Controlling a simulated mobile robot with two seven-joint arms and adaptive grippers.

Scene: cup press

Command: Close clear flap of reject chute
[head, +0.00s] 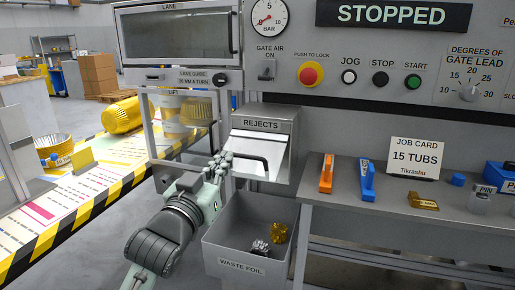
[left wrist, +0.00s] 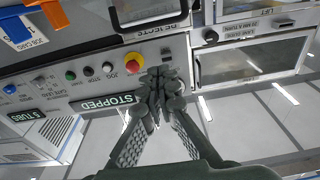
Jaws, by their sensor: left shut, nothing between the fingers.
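The reject chute, marked REJECTS (head: 264,124), is a grey metal housing in the middle of the head view. Its flap (head: 277,151) shows as a pale, glossy front panel with a dark bar handle (head: 252,157); I cannot tell how far it stands open. The chute also shows upside down at the top of the left wrist view, by its dark handle (left wrist: 150,22). My left gripper (head: 220,159) is shut and empty at the chute's left front, close to the handle's left end; contact cannot be told. Its closed fingers show in the left wrist view (left wrist: 160,80). My right gripper is not in view.
A grey waste foil bin (head: 240,268) with crumpled gold and silver foil stands below the chute. A shelf (head: 330,203) with orange and blue tools and a job card (head: 414,158) is at right. A clear lift guard (head: 180,128) is at left, beside a striped conveyor (head: 50,225).

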